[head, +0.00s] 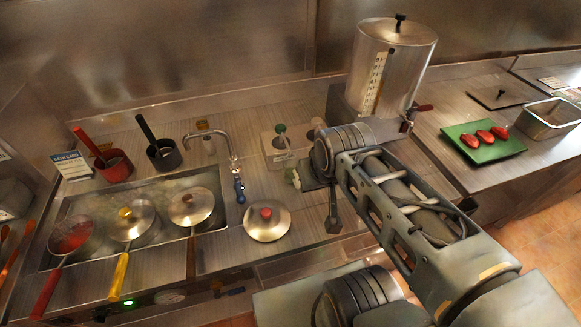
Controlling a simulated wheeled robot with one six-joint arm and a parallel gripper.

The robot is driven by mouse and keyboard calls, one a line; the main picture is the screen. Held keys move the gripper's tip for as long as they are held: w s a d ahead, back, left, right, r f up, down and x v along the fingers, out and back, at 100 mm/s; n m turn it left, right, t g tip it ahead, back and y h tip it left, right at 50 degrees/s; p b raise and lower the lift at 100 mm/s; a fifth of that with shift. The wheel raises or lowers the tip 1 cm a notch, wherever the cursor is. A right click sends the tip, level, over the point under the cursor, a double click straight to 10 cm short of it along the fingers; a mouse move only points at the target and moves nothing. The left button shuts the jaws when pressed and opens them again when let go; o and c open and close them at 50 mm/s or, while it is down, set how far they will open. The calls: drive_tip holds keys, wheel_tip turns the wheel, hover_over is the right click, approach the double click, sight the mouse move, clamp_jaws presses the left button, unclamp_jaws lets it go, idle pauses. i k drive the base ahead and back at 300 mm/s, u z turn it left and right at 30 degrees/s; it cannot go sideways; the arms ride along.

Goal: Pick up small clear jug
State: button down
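I cannot pick out the small clear jug with certainty. A pale, see-through container (279,156) with a green-knobbed item in it stands on the counter right of the tap, and I cannot tell if it is the jug. My gripper (312,182) is low over the counter just right of and in front of this container. My wrist partly hides the gripper, and its fingers are too small and dark to read. A small pale green-white item (294,178) shows at its left side; I cannot tell whether it is held.
A large steel dispenser (385,75) stands behind my arm. Pans (131,222) with coloured handles sit in the sink-like well at left. A red-knobbed lid (267,221) lies in front. A green board (484,143) with red items and a steel tray (548,120) are at right.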

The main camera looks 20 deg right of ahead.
sight(290, 176)
drive_tip(key=k, duration=1)
drive_tip(key=u, duration=1.55)
drive_tip(key=i, duration=0.8)
drive_tip(key=z, duration=1.75)
